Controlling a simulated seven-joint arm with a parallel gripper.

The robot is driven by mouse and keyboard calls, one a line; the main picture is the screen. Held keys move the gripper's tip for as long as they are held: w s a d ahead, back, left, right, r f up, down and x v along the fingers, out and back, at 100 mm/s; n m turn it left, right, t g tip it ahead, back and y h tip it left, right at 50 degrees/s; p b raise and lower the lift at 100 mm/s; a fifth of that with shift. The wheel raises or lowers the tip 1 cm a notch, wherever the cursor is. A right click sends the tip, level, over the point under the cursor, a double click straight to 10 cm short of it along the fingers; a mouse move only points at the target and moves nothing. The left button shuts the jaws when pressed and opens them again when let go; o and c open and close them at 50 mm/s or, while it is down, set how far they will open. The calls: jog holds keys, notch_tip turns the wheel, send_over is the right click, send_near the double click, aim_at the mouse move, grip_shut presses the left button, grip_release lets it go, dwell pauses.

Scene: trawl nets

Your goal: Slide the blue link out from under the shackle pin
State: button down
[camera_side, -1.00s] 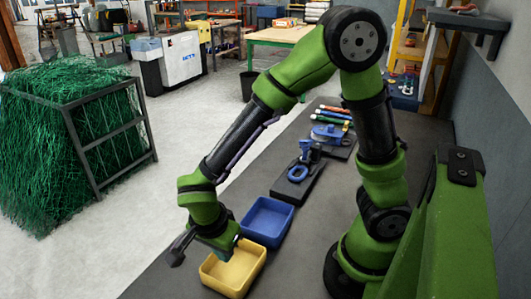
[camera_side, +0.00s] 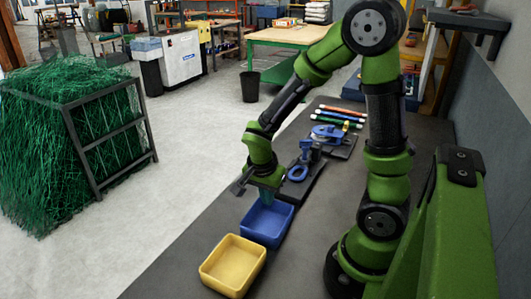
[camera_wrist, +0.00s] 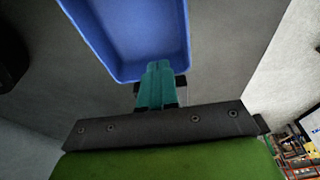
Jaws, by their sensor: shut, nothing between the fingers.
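The blue link (camera_side: 297,173) is a ring-shaped piece at the near end of a dark base plate (camera_side: 287,194) on the bench. A blue shackle-like fixture (camera_side: 309,151) stands just behind it; the pin itself is too small to make out. My gripper (camera_side: 267,197) is above the blue tray (camera_side: 279,231), in front and to the left of the link, apart from it. In the wrist view the teal fingers of my gripper (camera_wrist: 158,70) are together and empty, with the blue tray (camera_wrist: 105,35) beyond them. The link is not in the wrist view.
A yellow tray (camera_side: 215,279), empty, stands in front of the blue tray. Behind the link are another blue fixture (camera_side: 328,134) on a dark plate and several coloured rods (camera_side: 340,115). The bench (camera_side: 190,255) is bare to the left of the trays.

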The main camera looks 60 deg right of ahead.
aim_at(291, 176)
jog(key=d, duration=1)
jog(key=d+f, duration=0.1)
jog(key=d, duration=0.4)
jog(key=shift+f, duration=0.4)
jog(key=shift+s, duration=0.1)
jog(key=a, duration=0.4)
jog(key=shift+f, duration=0.1)
jog(key=shift+s, duration=0.1)
